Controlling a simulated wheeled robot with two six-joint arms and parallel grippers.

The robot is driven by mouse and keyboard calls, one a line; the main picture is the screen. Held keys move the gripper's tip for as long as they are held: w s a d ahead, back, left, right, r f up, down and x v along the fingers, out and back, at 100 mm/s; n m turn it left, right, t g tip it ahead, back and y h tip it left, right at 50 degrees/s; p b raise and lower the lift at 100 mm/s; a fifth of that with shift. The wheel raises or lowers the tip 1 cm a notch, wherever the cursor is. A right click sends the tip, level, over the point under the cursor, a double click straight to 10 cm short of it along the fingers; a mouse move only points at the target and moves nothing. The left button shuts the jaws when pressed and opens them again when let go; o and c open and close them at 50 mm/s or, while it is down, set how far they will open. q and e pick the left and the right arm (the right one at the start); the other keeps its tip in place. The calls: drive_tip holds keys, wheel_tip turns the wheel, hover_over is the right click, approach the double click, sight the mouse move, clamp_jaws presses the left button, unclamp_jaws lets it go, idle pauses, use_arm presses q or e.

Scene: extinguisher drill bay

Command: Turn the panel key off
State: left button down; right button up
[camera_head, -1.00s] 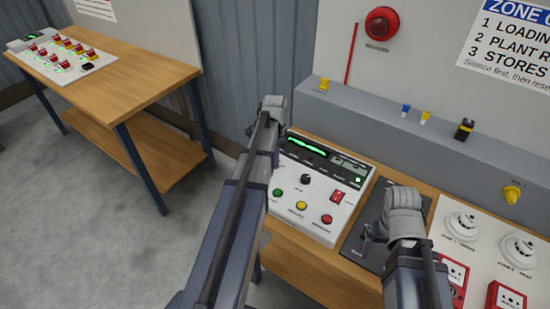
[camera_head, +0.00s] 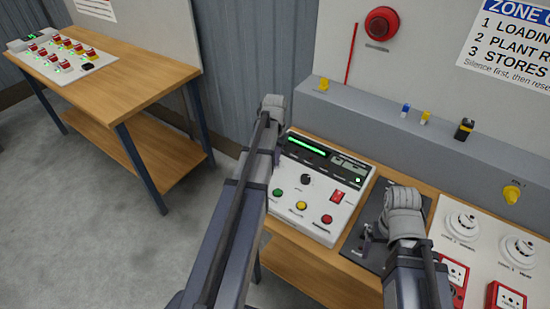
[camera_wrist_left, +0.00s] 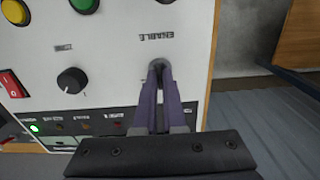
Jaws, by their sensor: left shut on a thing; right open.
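The white control panel (camera_head: 345,213) stands on the bench, with a lit green display, a black knob (camera_head: 306,179), several coloured buttons and a red rocker switch (camera_head: 337,196). In the left wrist view the panel (camera_wrist_left: 110,28) appears upside down with an ENABLE label. My left gripper (camera_wrist_left: 157,68) is shut at the panel face beside that label. It is closed on the panel key, which its fingertips almost wholly hide, so the key's angle cannot be told. In the head view my left arm hides this spot. My right gripper (camera_head: 369,234) is open over the dark mat.
The dark mat (camera_head: 365,222) lies right of the panel. Detectors (camera_head: 462,224) and red call points stand further right. A grey ledge (camera_head: 380,113) with small coloured items runs behind. A second wooden table (camera_head: 150,75) is at left, with open floor before it.

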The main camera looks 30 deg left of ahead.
idle(0.5)
use_arm(q)
drive_tip(key=c, duration=1)
unclamp_jaws()
drive_tip(key=shift+r, duration=0.1)
wheel_tip(320, 180, up, 8)
drive_tip(key=p, duration=0.8)
use_arm(e)
wheel_tip(320, 180, up, 8)
use_arm(q)
drive_tip(key=shift+f, duration=0.2)
use_arm(e)
drive_tip(key=shift+f, duration=0.15)
